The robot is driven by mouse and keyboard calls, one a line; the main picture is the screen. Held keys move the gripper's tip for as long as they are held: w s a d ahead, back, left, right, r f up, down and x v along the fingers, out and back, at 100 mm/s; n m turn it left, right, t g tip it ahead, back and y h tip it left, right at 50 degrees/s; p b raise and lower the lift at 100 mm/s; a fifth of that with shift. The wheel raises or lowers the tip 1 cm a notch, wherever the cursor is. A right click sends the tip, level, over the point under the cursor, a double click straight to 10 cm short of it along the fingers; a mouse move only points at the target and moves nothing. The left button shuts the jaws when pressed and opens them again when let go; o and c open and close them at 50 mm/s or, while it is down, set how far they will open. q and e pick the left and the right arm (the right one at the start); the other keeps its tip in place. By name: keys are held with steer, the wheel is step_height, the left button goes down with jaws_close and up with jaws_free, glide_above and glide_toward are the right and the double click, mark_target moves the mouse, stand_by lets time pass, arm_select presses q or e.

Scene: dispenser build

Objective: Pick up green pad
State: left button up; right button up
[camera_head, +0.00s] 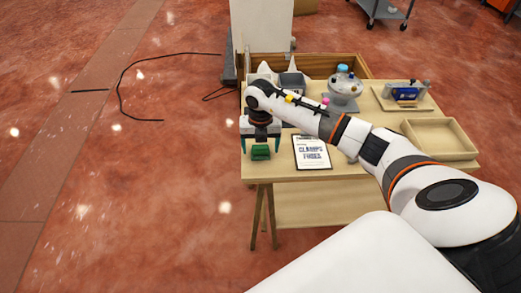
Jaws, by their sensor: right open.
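The green pad (261,153) lies near the front left edge of the wooden table (345,171). My right gripper (260,146) is above it, pointing down, with its fingers open and spread to either side of the pad. The picture is too small to tell whether the fingers touch the pad. My right arm reaches in from the lower right. My left gripper is not in view.
A printed sheet (312,152) lies right of the pad. A black cable (121,84) lies on the floor.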

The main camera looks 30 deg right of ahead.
mark_target(260, 146)
steer(key=shift+f, duration=0.6)
steer(key=c, duration=1.1)
steer(key=shift+r, duration=0.15)
step_height(260, 146, up, 10)
steer(key=shift+f+b, duration=0.1)
steer(key=shift+b, duration=0.25)
